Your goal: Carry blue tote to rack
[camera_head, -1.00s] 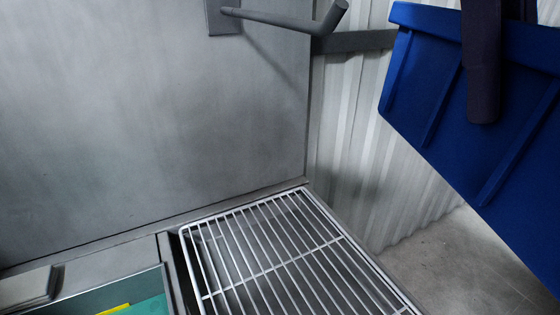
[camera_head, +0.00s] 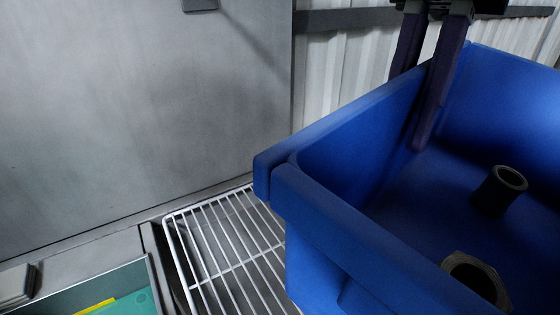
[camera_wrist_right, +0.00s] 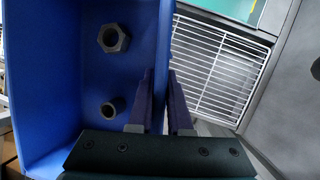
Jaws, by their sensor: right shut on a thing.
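The blue tote (camera_head: 350,235) fills the right side of the head view, tilted in the picture, and hides part of the rack. Inside it lie a dark cylindrical part (camera_head: 500,188) and a hex-nut-shaped part (camera_head: 474,280). My right gripper (camera_head: 420,110) is shut on the tote's far wall, one finger inside and one outside. The right wrist view shows its fingers (camera_wrist_right: 163,105) on either side of the tote's wall (camera_wrist_right: 163,40). The white wire rack (camera_head: 225,245) is beside and lower than the tote, with bare bars. My left gripper is out of view.
A grey metal panel (camera_head: 130,110) stands behind the rack. A teal tray (camera_head: 135,300) with a yellow item is at the lower left. A corrugated wall (camera_head: 345,65) is behind the tote.

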